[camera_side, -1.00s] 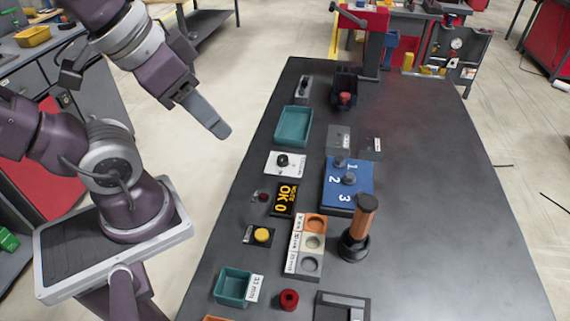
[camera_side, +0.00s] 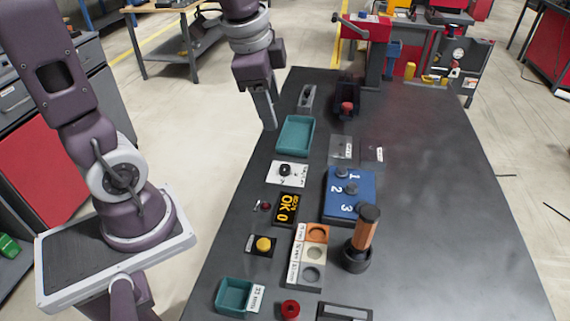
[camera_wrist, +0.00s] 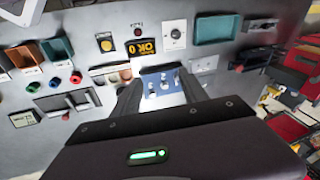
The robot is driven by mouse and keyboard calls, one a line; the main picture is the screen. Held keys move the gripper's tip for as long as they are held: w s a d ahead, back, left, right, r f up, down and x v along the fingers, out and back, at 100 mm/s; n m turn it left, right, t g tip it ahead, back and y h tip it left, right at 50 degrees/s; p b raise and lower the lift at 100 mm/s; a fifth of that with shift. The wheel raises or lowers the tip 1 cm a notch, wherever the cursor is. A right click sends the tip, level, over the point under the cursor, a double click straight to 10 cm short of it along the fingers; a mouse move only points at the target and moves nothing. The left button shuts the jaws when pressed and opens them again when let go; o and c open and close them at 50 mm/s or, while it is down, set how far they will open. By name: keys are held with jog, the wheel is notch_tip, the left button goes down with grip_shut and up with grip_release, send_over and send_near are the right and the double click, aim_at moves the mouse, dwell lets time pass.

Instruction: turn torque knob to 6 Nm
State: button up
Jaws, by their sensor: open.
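The torque knob (camera_side: 286,170) is a small black knob on a white plate on the dark table, just in front of a teal tray. Its plate markings are too small to read, so I cannot tell its setting. It also shows in the wrist view (camera_wrist: 175,34), upper right of centre. My gripper (camera_side: 269,122) points down beside the teal tray, above and behind the knob, at the table's left edge. In the wrist view my gripper (camera_wrist: 161,86) has its fingers apart with nothing between them. It is not touching the knob.
The teal tray (camera_side: 283,137) lies behind the knob. The display reading OK 0 (camera_side: 286,208) and a yellow button (camera_side: 264,244) are in front. A blue numbered block (camera_side: 337,207) and an orange-handled tool (camera_side: 364,232) stand to the right. The table's right side is clear.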

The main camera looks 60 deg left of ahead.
jog(key=w+a+f+m+g, duration=0.1)
jog(key=w+a+f+m, duration=0.2)
jog(key=w+f, duration=0.2)
jog(key=m+g+h, duration=0.1)
jog(key=m+g, duration=0.1)
jog(key=m, duration=0.5)
send_over(285, 167)
notch_tip(285, 167, down, 14)
jog(key=shift+f, duration=0.1)
notch_tip(285, 167, down, 8)
jog(key=shift+r, duration=0.2)
jog(key=shift+c, duration=0.2)
grip_shut()
